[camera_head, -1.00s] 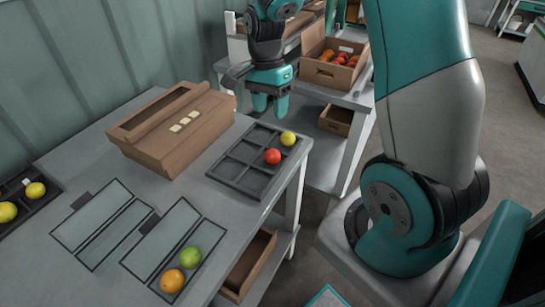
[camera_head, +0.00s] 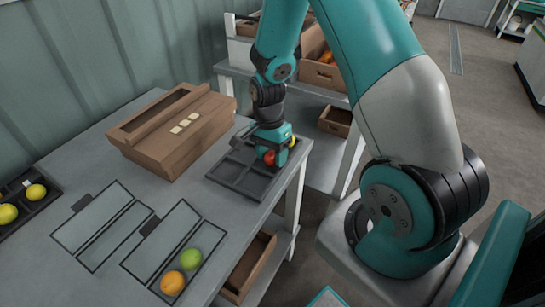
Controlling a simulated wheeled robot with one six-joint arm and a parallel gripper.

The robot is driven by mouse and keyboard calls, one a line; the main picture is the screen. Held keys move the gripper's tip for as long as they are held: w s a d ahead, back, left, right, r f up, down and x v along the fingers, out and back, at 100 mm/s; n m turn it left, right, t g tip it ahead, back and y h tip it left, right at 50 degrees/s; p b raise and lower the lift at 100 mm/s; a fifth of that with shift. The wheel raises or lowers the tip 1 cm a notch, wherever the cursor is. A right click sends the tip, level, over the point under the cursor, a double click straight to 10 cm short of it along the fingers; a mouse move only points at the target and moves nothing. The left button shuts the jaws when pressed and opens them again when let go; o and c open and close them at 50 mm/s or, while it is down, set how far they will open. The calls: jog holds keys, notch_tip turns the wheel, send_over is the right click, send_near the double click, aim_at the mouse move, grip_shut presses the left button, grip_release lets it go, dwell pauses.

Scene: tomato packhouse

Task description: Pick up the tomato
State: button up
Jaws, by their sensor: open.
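A red tomato (camera_head: 269,158) sits in the dark compartment tray (camera_head: 232,184) near the right edge of the table. A yellow tomato (camera_head: 292,141) lies just behind and to the right of it, partly hidden by my gripper. My gripper (camera_head: 273,157) is open and low over the tray, with its fingers down around or beside the red tomato. I cannot tell whether the fingers touch it. A green tomato (camera_head: 191,260) and an orange tomato (camera_head: 172,283) lie in an outlined area at the table's front.
A brown cardboard box (camera_head: 175,150) stands left of the tray. Another dark tray (camera_head: 40,202) with yellow tomatoes is at the far left. Behind, a second table carries a crate (camera_head: 322,74) with tomatoes. An open drawer or box (camera_head: 250,268) shows below the table.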

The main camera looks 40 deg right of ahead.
jog(key=shift+c, duration=0.5)
jog(key=shift+c, duration=1.2)
jog(key=shift+r, duration=0.1)
